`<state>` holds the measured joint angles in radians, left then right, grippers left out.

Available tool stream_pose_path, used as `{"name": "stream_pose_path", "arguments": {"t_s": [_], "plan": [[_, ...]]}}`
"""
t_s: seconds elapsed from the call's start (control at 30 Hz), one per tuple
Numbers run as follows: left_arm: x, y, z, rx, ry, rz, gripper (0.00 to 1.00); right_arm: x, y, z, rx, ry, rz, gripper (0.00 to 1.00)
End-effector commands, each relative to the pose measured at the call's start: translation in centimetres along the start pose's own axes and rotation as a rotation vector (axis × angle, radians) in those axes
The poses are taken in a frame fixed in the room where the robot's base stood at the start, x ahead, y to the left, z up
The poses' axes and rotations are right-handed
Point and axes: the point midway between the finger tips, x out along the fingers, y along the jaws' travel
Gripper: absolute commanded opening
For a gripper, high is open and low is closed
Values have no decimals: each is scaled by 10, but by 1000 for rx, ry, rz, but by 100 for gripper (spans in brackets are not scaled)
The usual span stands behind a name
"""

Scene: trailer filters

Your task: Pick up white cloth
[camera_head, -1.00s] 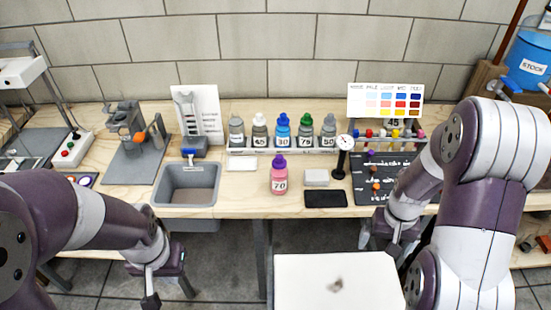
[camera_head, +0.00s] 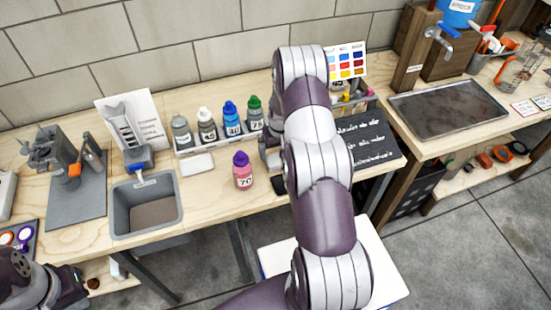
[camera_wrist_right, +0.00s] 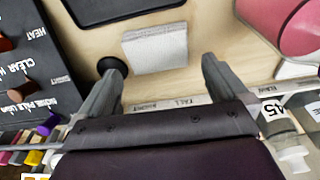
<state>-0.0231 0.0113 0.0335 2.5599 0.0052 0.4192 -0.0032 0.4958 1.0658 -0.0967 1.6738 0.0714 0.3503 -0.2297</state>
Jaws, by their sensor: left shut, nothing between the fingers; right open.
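A white folded cloth (camera_wrist_right: 155,48) lies on the wooden bench in the right wrist view. My right gripper (camera_wrist_right: 163,66) is open, its fingers pointing toward the cloth's near edge. Nothing is held between them, and I cannot tell how high they are above the bench. In the head view my right arm hides this cloth and most of the right gripper (camera_head: 269,152). A flat white piece (camera_head: 197,164) lies separately on the bench, left of the pink bottle. My left gripper (camera_head: 76,286) is low at the left, in front of the bench, shut and empty.
The pink bottle (camera_head: 243,171) stands near the cloth. A round black base (camera_wrist_right: 112,68) is beside the left finger, with a black slab (camera_wrist_right: 118,8) beyond. Labelled bottles (camera_head: 229,117) stand in a rack behind. A grey bin (camera_head: 146,204) is set into the bench.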

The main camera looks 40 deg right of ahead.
Motion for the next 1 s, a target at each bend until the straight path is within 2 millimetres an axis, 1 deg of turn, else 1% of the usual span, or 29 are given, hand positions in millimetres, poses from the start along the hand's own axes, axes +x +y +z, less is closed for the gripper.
{"name": "stream_pose_path", "arguments": {"t_s": [0.03,0.13,0.2,0.27,0.37,0.5,0.53,0.57,0.6,0.63,0.9,1.0], "plan": [[-7,0,-1,0,0,0,0,5,0,1,1,-4,-1,100],[-17,0,-2,0,1,0,0,23,0,4,1,-5,-1,100],[-17,0,-2,0,1,0,0,38,0,4,1,-4,-1,100],[-18,0,-2,0,1,0,0,45,0,3,1,-2,-1,100],[-18,0,-2,0,0,0,0,50,0,4,1,-1,-1,100],[-17,0,-2,0,0,0,0,50,0,4,1,-1,-1,100],[-17,0,-2,0,0,0,0,50,0,4,1,-1,-1,94],[-17,0,-2,0,0,0,0,50,0,4,1,-1,-1,84],[-17,0,-2,0,0,0,0,50,0,4,1,-1,-1,71],[-17,0,-2,0,0,0,0,50,0,4,1,-1,-1,61],[-17,0,-2,0,0,0,0,49,0,3,1,0,-1,60],[-15,0,-2,0,0,0,0,45,0,2,1,1,0,60]]}}
